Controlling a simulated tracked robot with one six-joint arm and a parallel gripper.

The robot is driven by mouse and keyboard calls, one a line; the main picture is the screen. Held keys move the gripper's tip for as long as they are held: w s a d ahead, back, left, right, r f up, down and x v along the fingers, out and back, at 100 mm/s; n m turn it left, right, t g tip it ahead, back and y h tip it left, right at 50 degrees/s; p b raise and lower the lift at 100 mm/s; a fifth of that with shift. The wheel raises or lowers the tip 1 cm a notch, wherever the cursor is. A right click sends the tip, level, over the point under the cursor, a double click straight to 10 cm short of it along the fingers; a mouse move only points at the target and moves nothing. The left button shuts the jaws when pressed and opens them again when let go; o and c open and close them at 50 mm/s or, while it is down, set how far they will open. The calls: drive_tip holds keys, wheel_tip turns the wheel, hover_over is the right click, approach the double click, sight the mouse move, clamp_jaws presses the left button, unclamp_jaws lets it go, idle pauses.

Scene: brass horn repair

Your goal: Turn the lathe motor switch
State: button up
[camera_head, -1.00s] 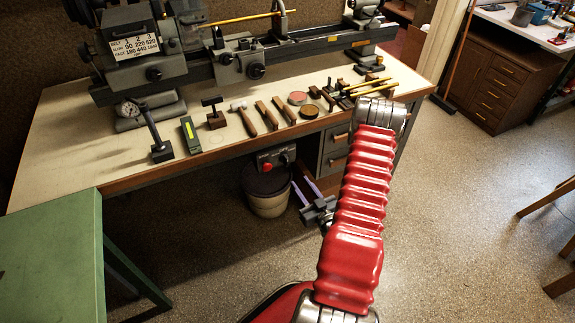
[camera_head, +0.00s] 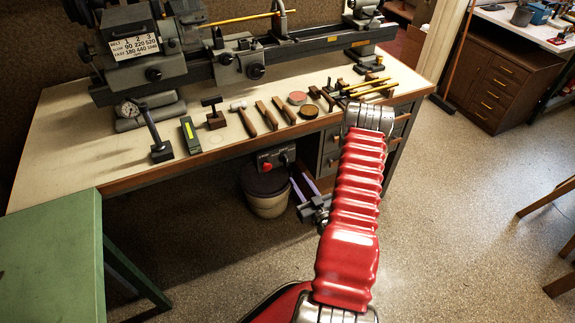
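The lathe motor switch is a grey box (camera_head: 277,157) with a red knob or button on its face, mounted under the front edge of the wooden bench. My gripper (camera_head: 299,179) is below the bench edge, just right of and slightly below the switch box. Its two pale purple fingers stand apart with nothing visible between them and point up toward the bench. They appear apart from the box, though the depth gap is hard to judge. My red arm hides part of the gripper's wrist.
The lathe (camera_head: 220,65) stands on the bench (camera_head: 75,150), with hand tools along the front. A bucket (camera_head: 267,194) stands under the switch, left of my gripper. Bench drawers (camera_head: 332,160) are to the right. A green table (camera_head: 50,250) is at the left front.

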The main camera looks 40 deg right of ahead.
sight(287, 163)
drive_tip(key=x, duration=1)
drive_tip(key=shift+c, duration=0.3)
